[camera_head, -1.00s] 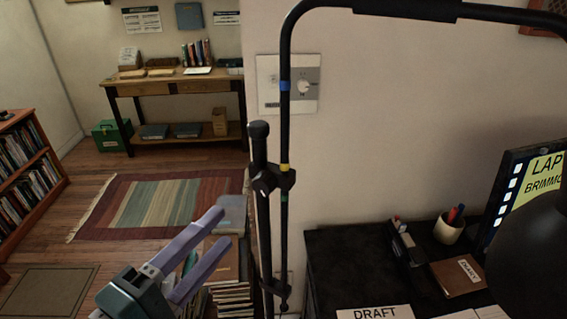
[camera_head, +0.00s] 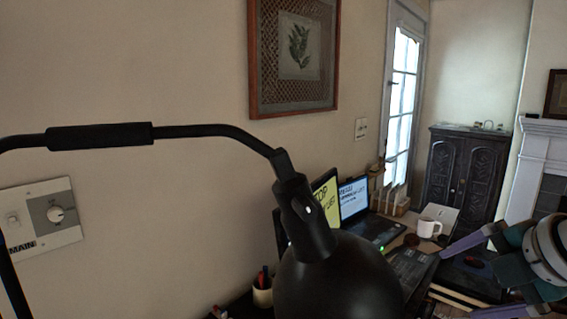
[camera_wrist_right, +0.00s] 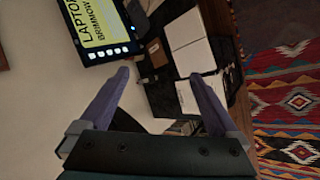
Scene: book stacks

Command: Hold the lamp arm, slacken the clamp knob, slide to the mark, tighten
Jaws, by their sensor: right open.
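The black lamp arm (camera_head: 215,130) comes in from the left in the head view and bends down to the dark lamp shade (camera_head: 340,275). A thicker black sleeve (camera_head: 98,135) sits on the arm. The lamp's post, clamp and clamp knob, and the coloured marks are outside the current views. My right gripper (camera_head: 458,282) is at the lower right, apart from the lamp arm and right of the shade. In the right wrist view its purple fingers (camera_wrist_right: 160,76) are spread wide with nothing gripped. My left gripper is not in view.
Behind the shade stand a laptop (camera_head: 355,198), a white mug (camera_head: 429,228) and a pen cup (camera_head: 262,292). A wall switch plate (camera_head: 42,218) is at left. The right wrist view shows a lit screen (camera_wrist_right: 100,28), papers (camera_wrist_right: 188,45) and a patterned rug (camera_wrist_right: 290,100).

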